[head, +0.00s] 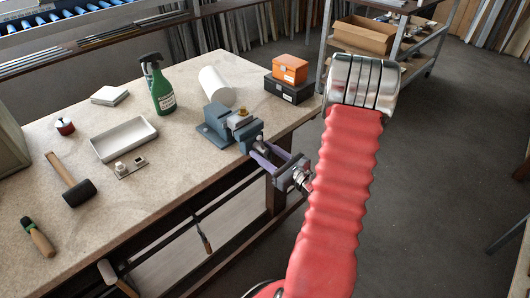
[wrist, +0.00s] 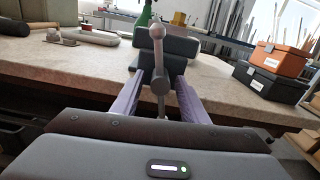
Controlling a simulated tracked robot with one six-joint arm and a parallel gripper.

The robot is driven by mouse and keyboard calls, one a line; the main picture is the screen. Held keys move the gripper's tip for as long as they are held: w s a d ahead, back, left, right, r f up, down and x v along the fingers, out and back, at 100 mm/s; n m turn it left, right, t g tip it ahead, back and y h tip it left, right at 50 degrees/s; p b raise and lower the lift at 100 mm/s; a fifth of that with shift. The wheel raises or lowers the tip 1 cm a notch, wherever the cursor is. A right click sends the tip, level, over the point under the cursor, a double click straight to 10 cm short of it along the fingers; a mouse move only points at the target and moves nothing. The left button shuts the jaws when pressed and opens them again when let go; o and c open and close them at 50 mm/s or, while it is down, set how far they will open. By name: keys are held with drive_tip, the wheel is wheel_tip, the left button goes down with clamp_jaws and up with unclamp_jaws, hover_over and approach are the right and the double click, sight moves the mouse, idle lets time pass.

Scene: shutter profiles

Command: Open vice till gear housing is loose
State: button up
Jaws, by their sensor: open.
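The blue-grey vice (head: 215,127) stands at the table's front edge; it also shows ahead in the wrist view (wrist: 177,46). The brass-coloured gear housing (head: 240,119) sits at its jaws; its top shows behind the front jaw in the wrist view (wrist: 179,18). Whether the jaws press on it I cannot tell. The vice's grey handle bar (wrist: 157,55) stands roughly upright, ball end up, across the screw's round end. My gripper (head: 260,149) is open. Its purple fingers lie either side of the handle and screw end (wrist: 160,84), with visible gaps; the bar's lower part is partly hidden.
A green spray bottle (head: 161,88), white roll (head: 216,86) and white tray (head: 124,138) stand left of and behind the vice. An orange box (head: 290,68) on a black box (head: 289,89) is behind right. A mallet (head: 72,182) lies at left. Floor at right is clear.

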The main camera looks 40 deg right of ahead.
clamp_jaws()
idle(0.4)
